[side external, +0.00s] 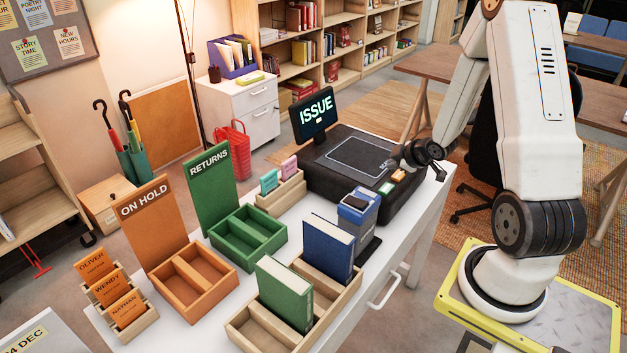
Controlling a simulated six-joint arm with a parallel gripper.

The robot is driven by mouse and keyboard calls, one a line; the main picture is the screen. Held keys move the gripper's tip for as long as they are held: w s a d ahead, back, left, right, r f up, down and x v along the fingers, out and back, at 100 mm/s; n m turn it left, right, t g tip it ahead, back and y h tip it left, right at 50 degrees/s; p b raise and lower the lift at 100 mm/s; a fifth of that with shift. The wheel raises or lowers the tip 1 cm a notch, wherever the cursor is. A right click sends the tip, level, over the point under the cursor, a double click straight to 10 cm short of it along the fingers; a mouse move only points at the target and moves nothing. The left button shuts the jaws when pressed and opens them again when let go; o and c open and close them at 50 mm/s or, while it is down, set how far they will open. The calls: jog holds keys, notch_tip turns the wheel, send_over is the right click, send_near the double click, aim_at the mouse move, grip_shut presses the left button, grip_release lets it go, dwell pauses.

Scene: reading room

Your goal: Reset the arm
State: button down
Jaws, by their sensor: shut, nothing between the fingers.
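My arm stands at the right of the side external view and reaches left over the white desk (389,243). My gripper (394,164) is small and dark, at the right edge of the black issue station (322,192). It is shut and empty. The issue station has a flat pad and a screen (313,113) that reads ISSUE. I cannot tell whether the fingertips touch the station. A small orange and green piece (398,176) lies just below the gripper.
A wooden rack (238,329) at the front holds a green book (285,292) and a blue book (329,247). A blue-grey box (357,213) stands behind it. The green RETURNS tray (280,238) and orange ON HOLD tray (232,281) are left. A card holder (297,187) stands beside the station.

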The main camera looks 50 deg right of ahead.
jog(key=shift+w+a, duration=0.1)
jog(key=shift+w+a+r, duration=0.1)
jog(key=shift+a+r, duration=0.05)
jog(key=shift+a, duration=0.1)
jog(key=a+r+m+g, duration=0.1)
jog(key=a, duration=0.3)
jog(key=w+a+r+m+g, duration=0.1)
jog(key=a+r, duration=0.1)
jog(key=a, duration=0.3)
jog(key=a+r+m+g, duration=0.1)
jog(key=a, duration=0.3)
jog(key=shift+w+a+r+y, duration=0.25)
jog(key=shift+y, duration=0.15)
jog(key=s+a+r+g, duration=0.1)
jog(key=s+a, duration=0.1)
jog(key=a, duration=0.2)
jog(key=s+a+r+m+g+y, duration=0.1)
jog(key=s+a, duration=0.1)
jog(key=a, duration=0.3)
jog(key=s+a+r+m+g+y, duration=0.1)
jog(key=s+a, duration=0.1)
jog(key=a, duration=0.2)
jog(key=shift+s+a, duration=0.1)
jog(key=shift+a, duration=0.3)
jog(key=shift+s+a, duration=0.2)
jog(key=shift+a, duration=0.05)
